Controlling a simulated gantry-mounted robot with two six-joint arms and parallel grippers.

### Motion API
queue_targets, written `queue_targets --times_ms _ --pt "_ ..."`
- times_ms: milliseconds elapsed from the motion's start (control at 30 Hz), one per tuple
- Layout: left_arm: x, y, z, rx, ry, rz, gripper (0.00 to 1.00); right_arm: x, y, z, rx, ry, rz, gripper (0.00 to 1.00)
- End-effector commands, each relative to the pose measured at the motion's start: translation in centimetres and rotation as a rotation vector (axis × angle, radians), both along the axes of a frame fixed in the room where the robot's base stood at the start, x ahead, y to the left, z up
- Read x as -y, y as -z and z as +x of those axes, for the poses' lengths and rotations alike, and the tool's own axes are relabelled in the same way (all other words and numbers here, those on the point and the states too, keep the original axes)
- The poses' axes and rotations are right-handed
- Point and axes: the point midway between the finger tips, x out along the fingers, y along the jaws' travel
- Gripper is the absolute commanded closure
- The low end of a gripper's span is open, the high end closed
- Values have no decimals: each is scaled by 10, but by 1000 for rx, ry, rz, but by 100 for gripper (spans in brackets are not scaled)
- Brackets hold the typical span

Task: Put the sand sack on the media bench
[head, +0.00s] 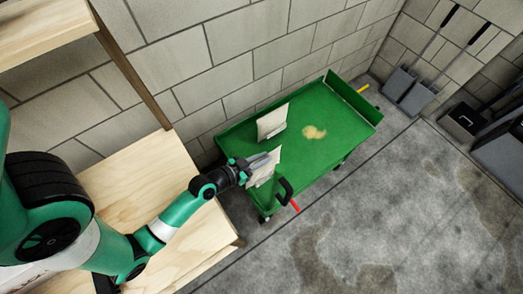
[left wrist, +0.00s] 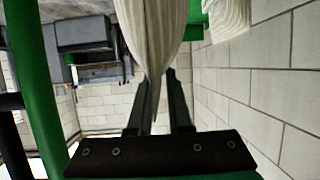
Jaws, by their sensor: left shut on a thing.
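My left gripper (head: 254,163) is shut on a cream sack (head: 264,168) at the near end of a green trailer (head: 330,157). In the left wrist view the sack (left wrist: 154,35) hangs between the two fingers (left wrist: 160,95). I cannot tell whether its bottom touches the trailer bed. A second cream sack (head: 272,121) stands in the trailer just beyond it, and part of it also shows in the left wrist view (left wrist: 228,15). No label tells which is the sand sack. A pale wooden bench (head: 145,175) is at the left, partly behind my left arm. My right gripper is out of view.
A tan spill patch (head: 314,132) lies on the trailer bed. A black handle (head: 285,190) rises at its near end. A block wall (head: 220,65) runs behind. Long-handled grey pans (head: 400,83) stand at the right. The concrete floor (head: 400,190) in front is clear.

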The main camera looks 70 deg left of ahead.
Motion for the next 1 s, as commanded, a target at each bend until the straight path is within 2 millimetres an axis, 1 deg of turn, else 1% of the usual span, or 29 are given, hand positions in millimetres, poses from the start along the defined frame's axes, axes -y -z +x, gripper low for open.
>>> queue_targets --times_ms 33,367,467,567,667,800,900,1000 --pt "0 -4 1 11 2 4 100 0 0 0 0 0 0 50" --pt "2 -5 1 11 6 4 100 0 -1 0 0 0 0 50" --pt "2 -13 1 11 6 4 100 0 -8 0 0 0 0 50" --pt "2 -30 1 11 6 4 100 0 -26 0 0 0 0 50" --pt "2 -57 1 11 6 4 100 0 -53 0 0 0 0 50" --pt "2 -103 1 11 6 4 100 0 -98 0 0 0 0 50" --pt "2 -129 1 11 6 4 100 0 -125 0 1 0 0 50" --pt "2 -146 1 10 6 3 100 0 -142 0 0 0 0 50"
